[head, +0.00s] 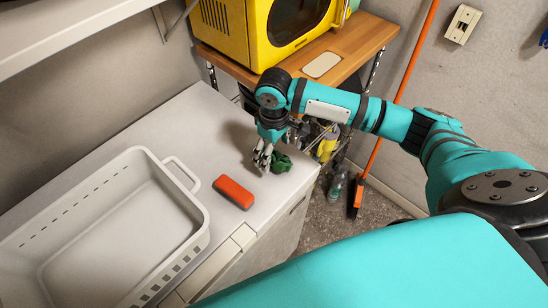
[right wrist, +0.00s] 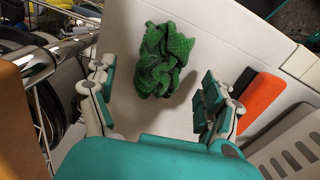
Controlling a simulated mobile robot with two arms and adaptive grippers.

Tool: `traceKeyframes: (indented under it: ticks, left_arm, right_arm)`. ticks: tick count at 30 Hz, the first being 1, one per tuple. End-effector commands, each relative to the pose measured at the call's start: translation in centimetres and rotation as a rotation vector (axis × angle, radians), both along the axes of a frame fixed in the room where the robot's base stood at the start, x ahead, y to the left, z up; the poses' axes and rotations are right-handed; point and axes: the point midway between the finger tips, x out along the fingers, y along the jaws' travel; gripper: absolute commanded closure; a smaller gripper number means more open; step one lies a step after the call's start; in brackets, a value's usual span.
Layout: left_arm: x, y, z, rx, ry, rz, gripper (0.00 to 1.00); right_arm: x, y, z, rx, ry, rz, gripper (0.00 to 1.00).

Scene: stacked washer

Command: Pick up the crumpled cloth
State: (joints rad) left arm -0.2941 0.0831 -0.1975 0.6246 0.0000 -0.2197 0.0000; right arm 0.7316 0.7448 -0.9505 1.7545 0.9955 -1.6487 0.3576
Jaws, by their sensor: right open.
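The crumpled cloth (head: 281,162) is green and lies on the white washer top (head: 215,135), near its right edge in the head view. In the right wrist view the cloth (right wrist: 165,60) shows whole, ahead of and between the spread fingers. My right gripper (head: 263,158) is open and empty, just left of the cloth in the head view. The right wrist view shows the right gripper's fingers (right wrist: 155,92) on both sides, apart from the cloth. My left gripper is not in view.
An orange block (head: 234,192) lies on the top beside a white basket (head: 196,243). A yellow microwave (head: 262,30) stands on a wooden shelf (head: 360,40) behind. An orange-handled broom (head: 405,75) leans at the right. Bottles (head: 327,147) stand beyond the washer's edge.

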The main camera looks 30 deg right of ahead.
Motion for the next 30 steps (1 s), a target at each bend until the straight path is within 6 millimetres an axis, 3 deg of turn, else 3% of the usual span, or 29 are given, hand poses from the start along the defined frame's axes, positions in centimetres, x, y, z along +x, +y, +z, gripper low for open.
traceKeyframes:
  ticks: [6,15,25,30]
  left_arm:
    - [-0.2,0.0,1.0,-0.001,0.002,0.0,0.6]
    - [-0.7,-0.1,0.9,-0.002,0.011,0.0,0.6]
    - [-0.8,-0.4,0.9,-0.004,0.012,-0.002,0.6]
    - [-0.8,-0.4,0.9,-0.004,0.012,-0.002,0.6]
  right_arm:
    - [-0.1,-0.1,-3.0,0.0,0.002,0.001,0.16]
    - [-0.1,-0.2,-3.6,-0.001,0.0,0.001,0.16]
    - [-0.1,-0.2,-3.6,-0.001,0.0,0.001,0.57]
    - [-0.1,-0.2,-3.5,-0.001,0.0,0.001,0.58]
